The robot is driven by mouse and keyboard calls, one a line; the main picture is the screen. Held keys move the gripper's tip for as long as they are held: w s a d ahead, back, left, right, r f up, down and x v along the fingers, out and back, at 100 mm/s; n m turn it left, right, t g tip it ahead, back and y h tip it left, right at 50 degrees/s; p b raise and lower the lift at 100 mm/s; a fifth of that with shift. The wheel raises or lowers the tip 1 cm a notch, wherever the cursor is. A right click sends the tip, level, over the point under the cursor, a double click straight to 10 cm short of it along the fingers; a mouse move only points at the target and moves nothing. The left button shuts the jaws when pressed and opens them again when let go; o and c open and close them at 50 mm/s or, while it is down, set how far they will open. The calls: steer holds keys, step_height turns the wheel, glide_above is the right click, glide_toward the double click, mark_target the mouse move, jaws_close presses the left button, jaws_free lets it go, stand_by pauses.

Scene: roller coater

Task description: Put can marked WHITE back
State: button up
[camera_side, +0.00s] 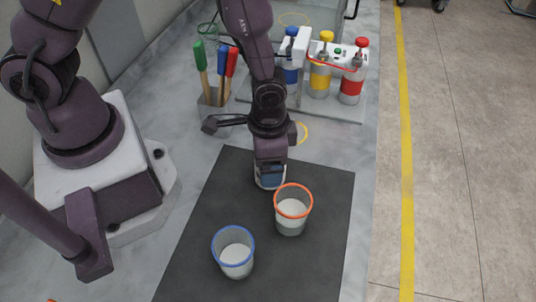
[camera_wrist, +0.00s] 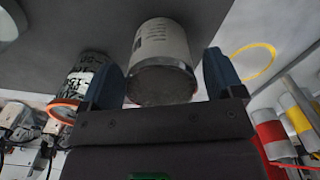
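A pale can (camera_wrist: 162,45) with small dark print and a grey metal end stands between the two blue fingers of my gripper (camera_wrist: 165,80) in the wrist view. In the side view my gripper (camera_side: 270,175) points down over the black mat, with a small pale part of the can (camera_side: 270,184) showing below the fingers. The fingers are close to the can's sides; I cannot tell if they press on it. The can's marking cannot be read. An orange-rimmed cup (camera_side: 290,222) holding something pale is close in front of my gripper; a blue-rimmed cup (camera_side: 235,256) is farther to the front left.
Blue (camera_side: 290,72), yellow (camera_side: 321,75) and red (camera_side: 352,84) banded cans stand in a rack at the back right. A grey holder (camera_side: 213,118) with green, blue and red handled tools stands at the back. The black mat's (camera_side: 190,262) front is clear around the cups.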

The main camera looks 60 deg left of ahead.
steer(key=shift+r, duration=0.1)
step_height(320, 180, up, 12)
steer(key=s+a+r+n+t, duration=0.2)
steer(key=s+a+r, duration=0.2)
steer(key=r, duration=0.5)
steer(key=s+a+r+n+t, duration=0.2)
steer(key=s+a+r+t, duration=0.1)
steer(key=a+r, duration=0.4)
step_height(320, 180, up, 2)
steer(key=shift+s+a+n+t, duration=0.3)
steer(key=shift+s+a, duration=0.05)
steer(key=shift+s, duration=0.2)
stand_by(0.5)
